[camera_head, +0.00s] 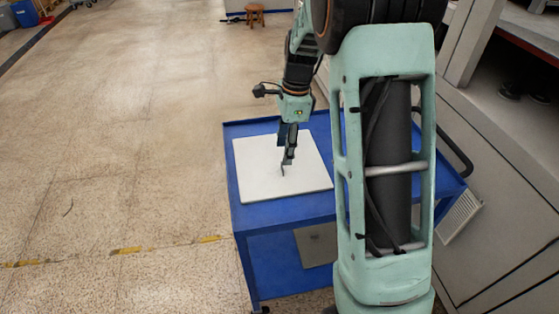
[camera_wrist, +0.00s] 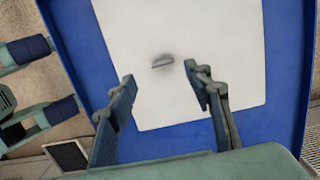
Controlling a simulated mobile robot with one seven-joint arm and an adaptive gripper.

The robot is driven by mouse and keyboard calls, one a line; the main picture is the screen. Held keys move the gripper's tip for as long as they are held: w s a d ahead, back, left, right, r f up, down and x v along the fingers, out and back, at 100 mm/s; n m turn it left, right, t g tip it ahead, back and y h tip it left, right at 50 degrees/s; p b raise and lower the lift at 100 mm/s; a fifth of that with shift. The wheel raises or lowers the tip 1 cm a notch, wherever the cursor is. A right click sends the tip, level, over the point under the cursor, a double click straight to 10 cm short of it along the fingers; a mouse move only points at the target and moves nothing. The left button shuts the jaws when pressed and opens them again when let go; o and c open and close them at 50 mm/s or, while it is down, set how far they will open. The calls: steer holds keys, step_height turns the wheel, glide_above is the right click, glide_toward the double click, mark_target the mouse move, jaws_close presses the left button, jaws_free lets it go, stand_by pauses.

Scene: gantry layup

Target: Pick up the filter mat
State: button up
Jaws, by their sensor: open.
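The filter mat (camera_head: 262,180) is a white square panel lying flat on the top of a blue cart (camera_head: 232,135). In the wrist view the mat (camera_wrist: 210,35) fills the upper middle, with a small grey handle (camera_wrist: 162,62) on its face. My gripper (camera_wrist: 162,77) is open and empty, its two fingers spread on either side of the handle in the picture, pointing toward it. In the head view my gripper (camera_head: 287,161) hangs over the middle of the mat. I cannot tell exactly how far its tips are above it.
A grey panel (camera_head: 317,243) sits on the cart's lower shelf. My arm column hides the cart's right part. Grey machine housing (camera_head: 490,190) stands to the right. A small wooden stool (camera_head: 254,13) is far back. The floor on the left is open, with a worn yellow line.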

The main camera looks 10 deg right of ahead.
mark_target(279, 159)
steer(key=f, duration=0.7)
steer(key=shift+w+a, duration=0.1)
steer(key=shift+a, duration=0.1)
steer(key=shift+r, duration=0.1)
steer(key=c, duration=1.2)
